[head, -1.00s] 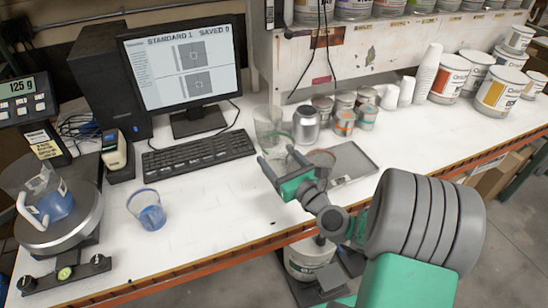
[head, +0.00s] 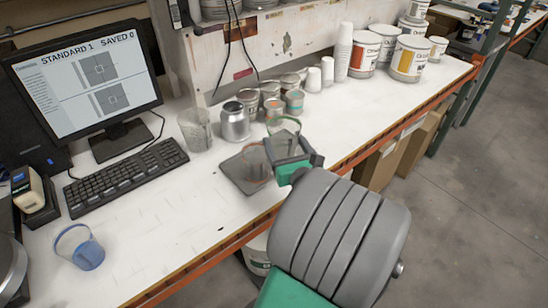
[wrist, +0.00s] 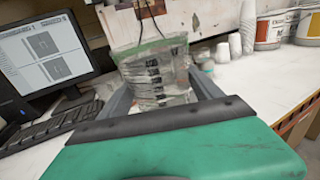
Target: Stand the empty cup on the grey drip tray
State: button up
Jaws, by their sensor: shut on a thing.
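My gripper (head: 290,150) is shut on a clear, empty-looking cup (head: 285,126) with a green rim. In the wrist view the cup (wrist: 155,75) is upright between the fingers, with dark markings on its wall. In the head view the cup is at the back right of the grey drip tray (head: 238,176), its lower part hidden by my gripper. I cannot tell how far its base is above the surface.
A clear beaker (head: 195,130), a silver can (head: 235,122) and several small tins (head: 271,108) stand behind the tray. A cup with blue liquid (head: 82,250) is at the front left, near the keyboard (head: 125,177). The bench right of the tray is fairly clear.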

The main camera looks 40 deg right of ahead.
jog(key=w+d+f+b, duration=0.2)
jog(key=d+f+b, duration=0.1)
jog(key=w+d+f+b, duration=0.3)
jog(key=b, duration=0.1)
jog(key=w+d+f+b, duration=0.3)
jog(key=b, duration=0.1)
jog(key=shift+w+d+f, duration=0.1)
jog(key=shift+d+f, duration=0.05)
jog(key=shift+d, duration=0.15)
jog(key=f+b, duration=0.2)
jog(key=b, duration=0.1)
jog(key=f+b, duration=0.1)
jog(key=shift+w+d+f+b, duration=0.25)
jog(key=shift+d+f+b, duration=0.05)
jog(key=shift+f+b, duration=0.1)
jog(key=shift+r, duration=0.15)
jog(key=o, duration=1.4)
